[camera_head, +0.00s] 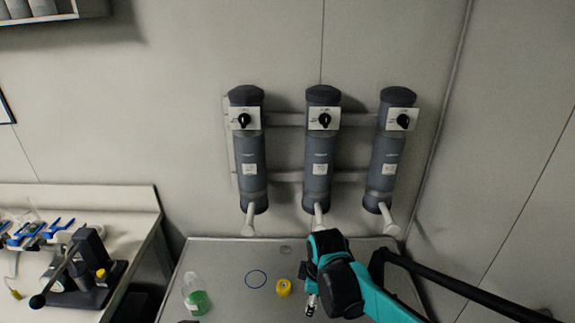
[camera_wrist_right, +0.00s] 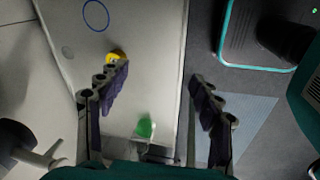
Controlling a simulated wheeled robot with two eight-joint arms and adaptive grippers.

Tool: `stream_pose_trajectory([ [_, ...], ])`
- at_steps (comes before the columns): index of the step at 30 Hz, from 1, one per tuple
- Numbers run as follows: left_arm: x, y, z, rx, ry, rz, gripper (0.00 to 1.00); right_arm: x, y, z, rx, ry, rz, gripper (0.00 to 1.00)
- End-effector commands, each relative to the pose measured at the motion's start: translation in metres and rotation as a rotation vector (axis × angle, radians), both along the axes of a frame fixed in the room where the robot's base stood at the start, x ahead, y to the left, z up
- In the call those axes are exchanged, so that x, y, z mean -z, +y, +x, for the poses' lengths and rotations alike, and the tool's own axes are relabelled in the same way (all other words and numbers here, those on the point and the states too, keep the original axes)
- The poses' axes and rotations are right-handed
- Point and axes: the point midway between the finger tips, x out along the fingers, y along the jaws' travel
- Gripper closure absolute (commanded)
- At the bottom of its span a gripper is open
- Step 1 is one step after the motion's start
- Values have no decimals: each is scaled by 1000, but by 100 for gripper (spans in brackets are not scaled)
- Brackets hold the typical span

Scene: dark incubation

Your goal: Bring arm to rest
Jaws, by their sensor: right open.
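My right arm is teal and black and comes in from the lower right in the head view, over the right part of the grey table (camera_head: 230,255). Its gripper (camera_head: 311,304) points down and is partly hidden by the wrist. In the right wrist view the two dark fingers of this gripper (camera_wrist_right: 158,78) are spread apart with nothing between their tips. My left gripper is not in view.
On the table are a bottle with green liquid (camera_head: 196,298), a blue ring (camera_head: 255,279) and a yellow cap (camera_head: 284,287). Three grey cylinders (camera_head: 321,150) with black knobs hang on the wall behind. A side bench (camera_head: 130,197) at left holds lab equipment.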

Motion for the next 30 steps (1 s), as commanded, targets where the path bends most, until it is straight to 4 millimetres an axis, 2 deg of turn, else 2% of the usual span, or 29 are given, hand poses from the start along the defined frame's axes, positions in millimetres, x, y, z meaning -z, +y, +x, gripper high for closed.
stream_pose_trajectory([
  [3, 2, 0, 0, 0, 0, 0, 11, -24, -29, -29, 246, -64, 64, 34],
  [6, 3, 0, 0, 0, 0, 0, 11, -38, -50, -52, 463, -121, 133, 34],
  [10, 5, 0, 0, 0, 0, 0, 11, -48, -75, -84, 738, -193, 237, 34],
  [15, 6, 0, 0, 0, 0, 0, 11, -48, -98, -118, 1040, -270, 378, 34],
  [21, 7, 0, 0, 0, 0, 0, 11, -44, -110, -138, 1231, -315, 484, 34],
  [30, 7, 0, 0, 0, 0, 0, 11, -43, -112, -140, 1265, -321, 503, 34],
])
